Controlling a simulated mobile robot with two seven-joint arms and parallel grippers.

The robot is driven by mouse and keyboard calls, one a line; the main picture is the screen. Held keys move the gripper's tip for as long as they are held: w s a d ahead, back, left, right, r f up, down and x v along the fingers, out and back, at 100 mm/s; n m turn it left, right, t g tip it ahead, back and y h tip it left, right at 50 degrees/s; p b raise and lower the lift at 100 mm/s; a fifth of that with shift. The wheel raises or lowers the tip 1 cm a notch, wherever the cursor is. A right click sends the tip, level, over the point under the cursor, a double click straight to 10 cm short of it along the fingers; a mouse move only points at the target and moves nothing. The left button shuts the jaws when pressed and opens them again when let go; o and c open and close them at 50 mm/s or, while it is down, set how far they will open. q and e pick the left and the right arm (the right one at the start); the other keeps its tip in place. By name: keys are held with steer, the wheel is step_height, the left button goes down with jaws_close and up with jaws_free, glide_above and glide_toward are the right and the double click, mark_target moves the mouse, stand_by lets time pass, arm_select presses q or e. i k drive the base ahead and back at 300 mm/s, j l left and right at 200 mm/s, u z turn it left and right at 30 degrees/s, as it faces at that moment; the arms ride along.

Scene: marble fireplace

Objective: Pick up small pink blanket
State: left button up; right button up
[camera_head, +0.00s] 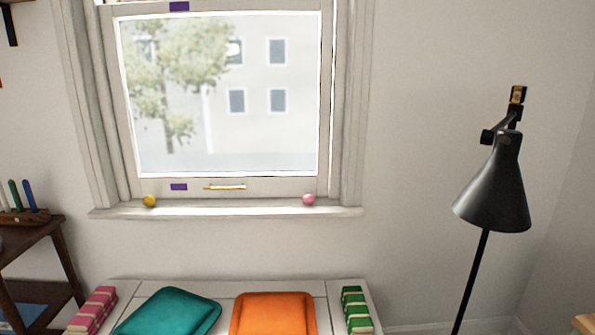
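A small pink folded bundle with pale bands (93,311), which looks like the pink blanket, lies at the left end of the white bench below the window. Its lower part is cut off by the bottom edge of the head view. A teal cushion (170,315) is close to its right. Neither of my grippers shows in this view.
The white bench (225,288) also holds an orange cushion (273,316) and a green banded bundle (356,312). A dark wooden shelf (62,250) stands at the left. A black lamp (495,190) stands at the right. The windowsill (230,210) holds yellow and pink balls.

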mark_target(92, 315)
steer(key=u, duration=1.35)
